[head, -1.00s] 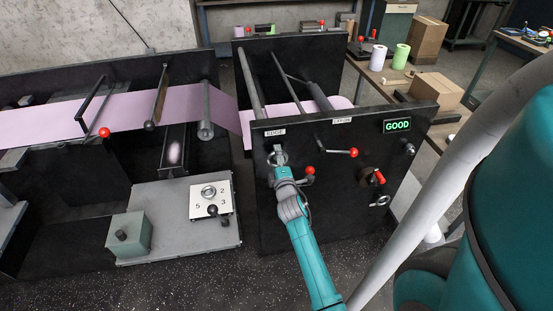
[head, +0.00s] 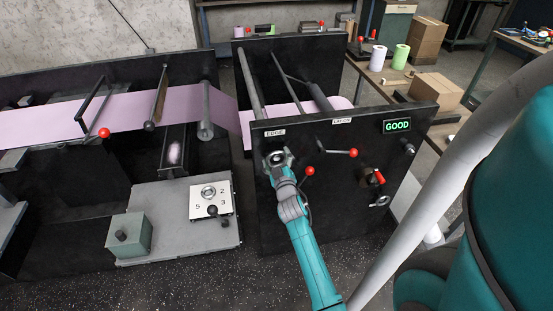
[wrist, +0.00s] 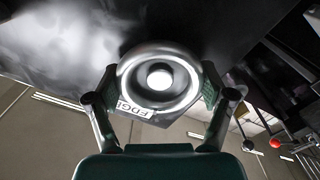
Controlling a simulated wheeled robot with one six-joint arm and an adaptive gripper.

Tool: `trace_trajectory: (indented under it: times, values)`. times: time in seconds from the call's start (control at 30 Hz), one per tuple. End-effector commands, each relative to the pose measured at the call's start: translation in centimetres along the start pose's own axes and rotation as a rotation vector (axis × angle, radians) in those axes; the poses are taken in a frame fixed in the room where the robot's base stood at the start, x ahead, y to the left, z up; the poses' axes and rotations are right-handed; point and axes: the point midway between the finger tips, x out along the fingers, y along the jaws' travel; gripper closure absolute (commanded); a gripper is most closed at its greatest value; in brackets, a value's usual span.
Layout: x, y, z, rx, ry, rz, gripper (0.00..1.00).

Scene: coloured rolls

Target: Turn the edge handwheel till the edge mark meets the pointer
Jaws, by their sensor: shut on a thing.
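The edge handwheel (wrist: 158,62) is a silver ring with a pale round hub, on the dark front panel. In the wrist view my gripper (wrist: 158,82) has one finger on each side of the rim and is shut on it. In the head view my gripper (head: 276,160) is at the wheel, just below the white EDGE label (head: 275,133), and hides much of the wheel (head: 279,153). The EDGE label also shows tilted in the wrist view (wrist: 136,105). I cannot make out the edge mark or the pointer in either view.
A green GOOD display (head: 397,126) is lit at the panel's upper right. A red-knobbed lever (head: 340,152) and a lower crank (head: 379,193) stick out to the right of my gripper. A pink web (head: 130,112) runs at the left. The floor before the panel is clear.

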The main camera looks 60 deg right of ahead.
Motion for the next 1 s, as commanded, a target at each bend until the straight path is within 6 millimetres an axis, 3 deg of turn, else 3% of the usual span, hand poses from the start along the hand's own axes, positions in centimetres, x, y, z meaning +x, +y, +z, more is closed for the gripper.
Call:
trace_trajectory:
  times: [0.43,1.0]
  values:
    - [0.01,0.02,0.06,0.285,-0.001,0.0,0.54]
    - [0.01,0.02,0.07,0.354,-0.001,-0.001,0.54]
